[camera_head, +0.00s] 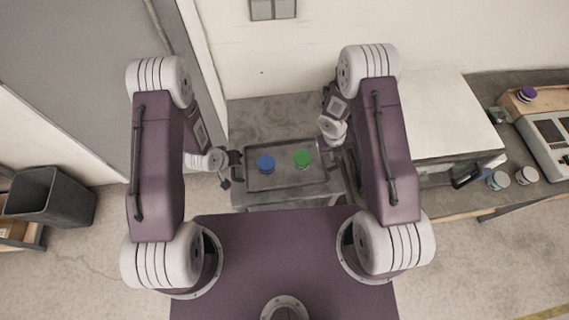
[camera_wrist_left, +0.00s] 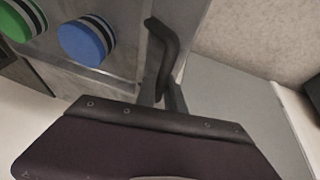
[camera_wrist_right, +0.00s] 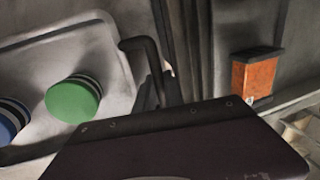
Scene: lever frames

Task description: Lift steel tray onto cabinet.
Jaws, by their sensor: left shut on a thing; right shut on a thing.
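The steel tray (camera_head: 288,178) is a dark grey rectangle with raised rims, over a grey stand in the middle of the head view. A blue-topped container (camera_head: 266,163) and a green-topped container (camera_head: 302,158) stand on it. My left gripper (camera_head: 234,160) is shut on the tray's left handle, a black bent bar in the left wrist view (camera_wrist_left: 164,45). My right gripper (camera_head: 338,158) is shut on the right handle, which shows in the right wrist view (camera_wrist_right: 143,55). The fingertips are partly hidden. I cannot tell whether the tray touches the stand.
A white-topped cabinet-like box (camera_head: 440,110) with a dark front handle stands on the counter at right. Two small jars (camera_head: 512,177) and a device (camera_head: 548,130) are further right. A dark bin (camera_head: 55,195) stands on the floor at left. A wall is behind.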

